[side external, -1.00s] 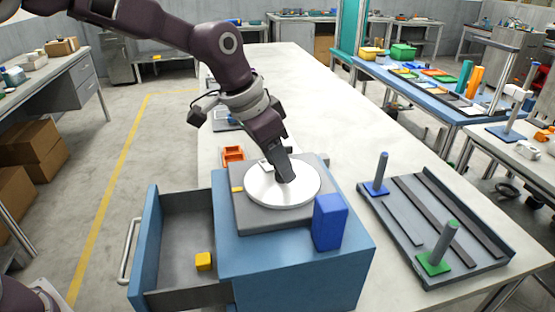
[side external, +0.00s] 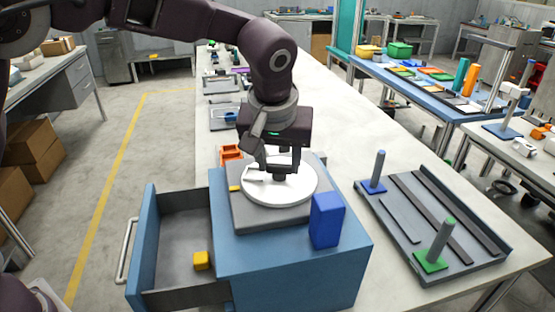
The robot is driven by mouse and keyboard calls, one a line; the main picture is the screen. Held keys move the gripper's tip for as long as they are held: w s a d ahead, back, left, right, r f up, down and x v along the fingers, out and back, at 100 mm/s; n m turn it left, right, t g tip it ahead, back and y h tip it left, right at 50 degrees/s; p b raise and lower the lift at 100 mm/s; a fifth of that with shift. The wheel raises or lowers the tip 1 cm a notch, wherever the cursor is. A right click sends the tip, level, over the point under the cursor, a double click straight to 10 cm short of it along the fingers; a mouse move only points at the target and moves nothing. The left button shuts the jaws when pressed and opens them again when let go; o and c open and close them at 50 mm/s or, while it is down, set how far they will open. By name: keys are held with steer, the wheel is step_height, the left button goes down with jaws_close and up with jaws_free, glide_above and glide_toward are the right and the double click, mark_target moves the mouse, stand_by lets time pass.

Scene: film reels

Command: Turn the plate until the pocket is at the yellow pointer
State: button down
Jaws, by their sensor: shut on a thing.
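The round white plate (side external: 295,191) lies flat on a grey square base on top of a blue cabinet. The small yellow pointer (side external: 235,188) is on the base at the plate's left. A pocket (side external: 254,175) shows as a notch at the plate's upper left edge, a little above and right of the pointer and apart from it. My gripper (side external: 283,175) points down over the plate, its fingers shut on a dark knob (side external: 281,178) near the plate's middle. The fingers partly hide the knob and the plate's far side.
A blue block (side external: 327,220) stands at the cabinet's front right, close to the base. The cabinet drawer (side external: 178,245) is open at the left, with a yellow cube (side external: 201,261) inside. A grey rack (side external: 432,222) with blue and green posts is at the right. An orange tray (side external: 231,154) lies behind.

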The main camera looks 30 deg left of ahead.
mark_target(284, 190)
steer(key=shift+w+d+n+g+y, duration=0.1)
steer(key=shift+n+g+y, duration=0.2)
steer(key=shift+n, duration=0.75)
steer(key=shift+w+d+n+g+y, duration=0.1)
steer(key=shift+n+g+y, duration=0.15)
steer(key=shift+n, duration=0.8)
steer(key=c, duration=0.7)
jaws_free()
steer(key=shift+s+y, duration=0.1)
steer(key=shift+y, duration=0.15)
steer(key=v, duration=0.7)
steer(key=shift+r, duration=0.1)
